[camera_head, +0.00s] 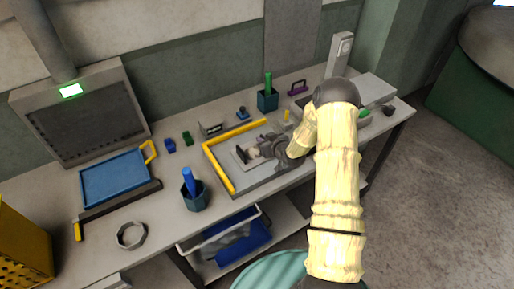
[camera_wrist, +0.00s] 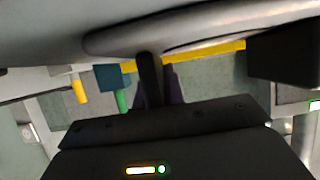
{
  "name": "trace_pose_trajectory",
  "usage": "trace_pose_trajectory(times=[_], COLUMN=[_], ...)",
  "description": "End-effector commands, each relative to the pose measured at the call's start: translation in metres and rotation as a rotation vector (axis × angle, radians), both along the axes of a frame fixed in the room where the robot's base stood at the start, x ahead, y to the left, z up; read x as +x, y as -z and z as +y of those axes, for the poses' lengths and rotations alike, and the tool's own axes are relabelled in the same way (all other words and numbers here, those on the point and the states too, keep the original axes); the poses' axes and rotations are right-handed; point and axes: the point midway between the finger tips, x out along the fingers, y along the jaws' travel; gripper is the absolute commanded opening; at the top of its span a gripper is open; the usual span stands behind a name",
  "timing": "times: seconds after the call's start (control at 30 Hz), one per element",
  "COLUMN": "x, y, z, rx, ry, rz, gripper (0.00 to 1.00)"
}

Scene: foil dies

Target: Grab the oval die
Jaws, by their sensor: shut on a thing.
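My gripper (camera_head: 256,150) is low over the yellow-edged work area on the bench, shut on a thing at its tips. A small dark piece (camera_head: 242,153) shows at the tips in the head view. I take it for the oval die, but its outline is mostly hidden by the gripper. In the wrist view my gripper's dark fingers (camera_wrist: 160,75) are close together in the middle. A grey, rounded shape (camera_wrist: 125,42) spans the top of that view, too close to make out fully.
A teal cup with a green handle (camera_head: 268,100) and a small yellow peg (camera_head: 287,116) stand behind. A cup with a blue handle (camera_head: 194,195) stands front left. The yellow edging (camera_head: 217,168) borders the work area.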

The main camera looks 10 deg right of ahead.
Motion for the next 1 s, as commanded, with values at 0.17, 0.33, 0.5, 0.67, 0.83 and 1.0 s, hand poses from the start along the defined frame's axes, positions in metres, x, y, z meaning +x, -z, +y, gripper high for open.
trace_pose_trajectory(times=[0.17,0.33,0.5,0.67,0.83,1.0], x=[0.001,0.001,0.001,0.001,0.000,0.000], y=[-0.007,-0.024,-0.052,-0.078,-0.096,-0.101], z=[0.000,0.000,-0.001,0.000,0.000,0.000], rx=[0.000,-0.002,-0.002,-0.002,0.000,0.001], ry=[0.000,0.000,0.000,0.000,0.000,0.000], rz=[-0.003,-0.005,-0.007,-0.006,-0.003,-0.002], gripper=[0.00,0.00,0.00,0.00,0.00,0.00])
